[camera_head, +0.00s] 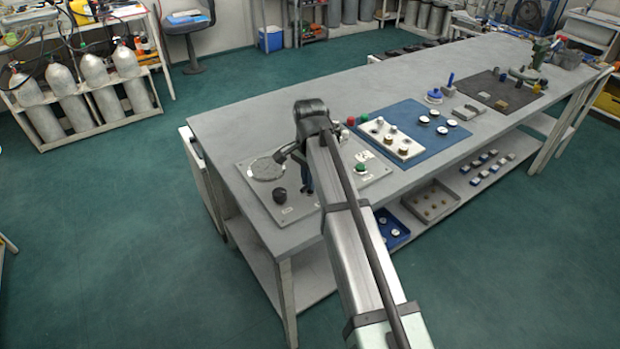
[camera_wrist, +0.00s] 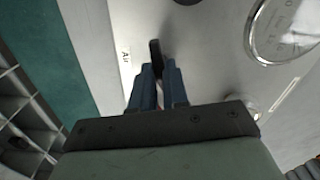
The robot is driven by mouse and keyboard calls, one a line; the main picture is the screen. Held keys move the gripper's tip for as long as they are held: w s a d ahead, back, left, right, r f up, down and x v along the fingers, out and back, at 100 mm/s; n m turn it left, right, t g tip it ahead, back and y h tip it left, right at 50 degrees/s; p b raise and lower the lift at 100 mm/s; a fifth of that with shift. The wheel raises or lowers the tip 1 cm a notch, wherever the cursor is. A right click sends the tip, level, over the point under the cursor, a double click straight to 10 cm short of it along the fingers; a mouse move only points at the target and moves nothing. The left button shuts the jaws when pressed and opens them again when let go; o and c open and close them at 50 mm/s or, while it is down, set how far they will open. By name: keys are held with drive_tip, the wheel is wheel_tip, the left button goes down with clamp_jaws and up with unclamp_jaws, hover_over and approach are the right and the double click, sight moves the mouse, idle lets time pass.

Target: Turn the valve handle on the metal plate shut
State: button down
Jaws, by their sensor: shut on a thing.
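The metal plate (camera_head: 331,193) lies on the near end of the grey bench, partly covered by my arm. It also fills much of the wrist view (camera_wrist: 200,50). The gripped part and the handle's base are hidden. A label reading "Air" (camera_wrist: 125,53) is beside the handle.
A round gauge (camera_head: 266,168) sits on the plate near my gripper, also in the wrist view (camera_wrist: 290,28). A green knob (camera_head: 361,168) is right of my arm. A blue mat (camera_head: 436,146) with fittings lies farther along the bench. Green floor lies beyond the bench edge.

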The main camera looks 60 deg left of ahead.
drive_tip(key=shift+m, duration=1.1)
drive_tip(key=c, duration=1.1)
unclamp_jaws()
wheel_tip(320, 180, up, 14)
drive_tip(key=shift+f, duration=0.1)
